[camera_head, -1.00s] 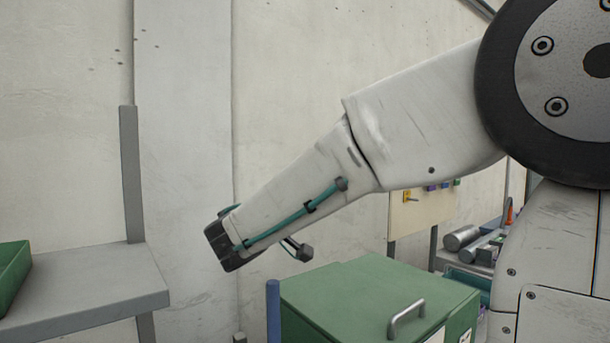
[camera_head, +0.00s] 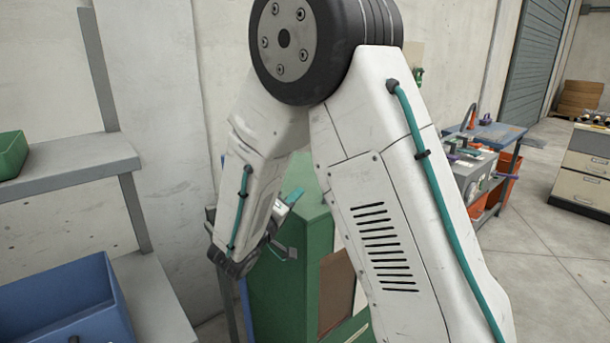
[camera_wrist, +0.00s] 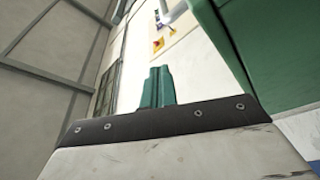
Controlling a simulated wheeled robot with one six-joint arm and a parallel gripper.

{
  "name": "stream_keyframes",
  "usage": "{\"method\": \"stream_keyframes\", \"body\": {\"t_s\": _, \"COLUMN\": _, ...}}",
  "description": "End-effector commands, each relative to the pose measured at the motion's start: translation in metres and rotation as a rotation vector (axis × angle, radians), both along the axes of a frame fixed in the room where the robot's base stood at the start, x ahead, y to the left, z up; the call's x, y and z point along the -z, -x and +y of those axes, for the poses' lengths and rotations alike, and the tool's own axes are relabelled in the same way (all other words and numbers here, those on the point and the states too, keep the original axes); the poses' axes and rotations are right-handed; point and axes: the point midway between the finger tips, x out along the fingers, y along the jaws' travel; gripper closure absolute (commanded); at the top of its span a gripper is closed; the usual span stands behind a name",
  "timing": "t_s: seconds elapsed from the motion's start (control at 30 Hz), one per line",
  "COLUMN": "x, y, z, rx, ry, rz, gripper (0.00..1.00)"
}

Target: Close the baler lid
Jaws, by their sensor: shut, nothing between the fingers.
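The green baler (camera_head: 290,300) stands behind my arm in the head view, partly hidden by it. A brown panel shows on its front. The arm covers much of its top, so I cannot tell how far the lid stands open. My gripper (camera_head: 293,197) is in front of the baler's upper part, with its teal fingers together and empty. Whether they touch the baler is unclear. In the wrist view, the gripper (camera_wrist: 157,87) points toward the wall, and a large green surface (camera_wrist: 285,45), likely the baler, is close on the right.
A grey shelf (camera_head: 75,168) at left holds a green bin (camera_head: 10,155) and, lower down, a blue bin (camera_head: 75,310). A blue workbench (camera_head: 490,132) stands right of my arm, and drawers (camera_head: 588,170) stand farther right. The floor (camera_head: 545,265) between is clear.

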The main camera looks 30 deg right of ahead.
Motion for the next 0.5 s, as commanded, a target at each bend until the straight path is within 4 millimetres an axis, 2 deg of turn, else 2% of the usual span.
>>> {"method": "stream_keyframes", "body": {"t_s": 0.2, "x": 0.0132, "y": 0.0000, "z": 0.0084, "rx": -0.011, "ry": 0.001, "rz": 0.000, "gripper": 1.00}}
{"method": "stream_keyframes", "body": {"t_s": 0.5, "x": 0.0143, "y": 0.0002, "z": 0.0076, "rx": -0.011, "ry": 0.000, "rz": -0.001, "gripper": 1.00}}
